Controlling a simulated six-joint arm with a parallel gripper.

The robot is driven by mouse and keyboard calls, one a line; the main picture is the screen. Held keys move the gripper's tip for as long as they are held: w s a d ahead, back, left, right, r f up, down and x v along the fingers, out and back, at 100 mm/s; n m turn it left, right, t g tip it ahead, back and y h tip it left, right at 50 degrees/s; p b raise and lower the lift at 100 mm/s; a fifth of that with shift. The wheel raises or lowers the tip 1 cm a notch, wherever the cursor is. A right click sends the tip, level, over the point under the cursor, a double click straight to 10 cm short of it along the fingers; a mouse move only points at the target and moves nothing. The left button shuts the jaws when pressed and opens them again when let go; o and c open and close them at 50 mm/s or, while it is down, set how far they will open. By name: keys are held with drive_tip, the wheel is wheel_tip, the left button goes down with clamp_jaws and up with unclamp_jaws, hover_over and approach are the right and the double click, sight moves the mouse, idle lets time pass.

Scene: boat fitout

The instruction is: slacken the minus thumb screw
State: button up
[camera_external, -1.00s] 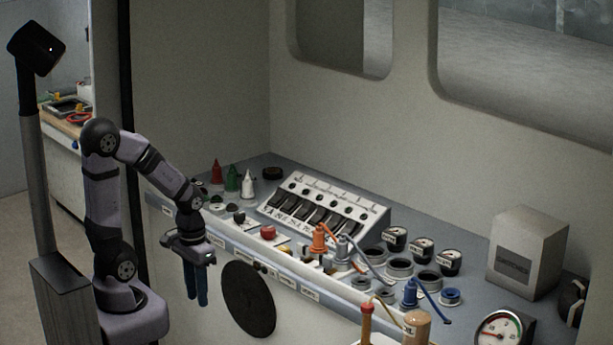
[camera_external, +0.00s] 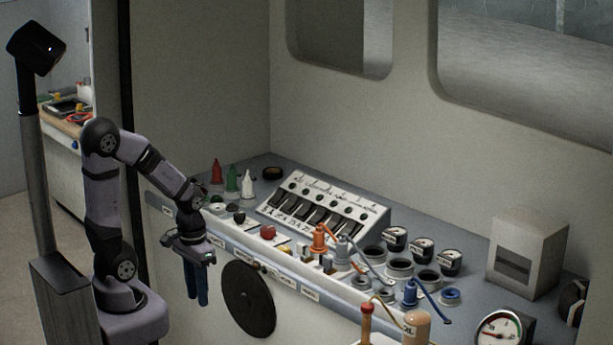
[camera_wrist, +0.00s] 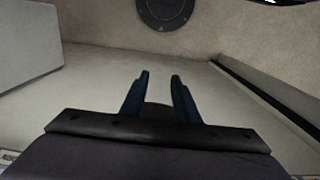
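My gripper (camera_external: 196,298) hangs fingers down in front of the bench, at the left, below the bench top. In the wrist view its two blue fingers (camera_wrist: 160,76) stand apart with nothing between them, so it is open and empty. I cannot pick out the minus thumb screw with certainty in either view. Small yellow and black fittings (camera_external: 328,263) sit on the bench top beside the orange and grey plugs, too small to tell apart. My gripper is well to the left of them and touches nothing.
A switch panel (camera_external: 325,205) stands on the bench. An orange plug (camera_external: 319,236), a grey plug (camera_external: 343,247) and a blue plug (camera_external: 410,293) have trailing cables. Red, green and white cone-tipped bottles (camera_external: 232,179) stand at the back left. A black disc (camera_external: 248,299) is on the bench front.

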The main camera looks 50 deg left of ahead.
drive_tip(key=w+d+r+m, duration=0.3)
drive_tip(key=w+r, duration=0.2)
drive_tip(key=w, duration=0.1)
drive_tip(key=m+h+b, duration=0.3)
drive_tip(key=m+h, duration=0.2)
drive_tip(key=m, duration=1)
approach(325, 255)
drive_tip(key=shift+d+f, duration=0.55)
drive_tip(key=shift+f, duration=0.1)
drive_tip(key=shift+y, duration=0.3)
drive_tip(key=shift+p+x, duration=0.8)
drive_tip(key=shift+x, duration=2.8)
clamp_jaws()
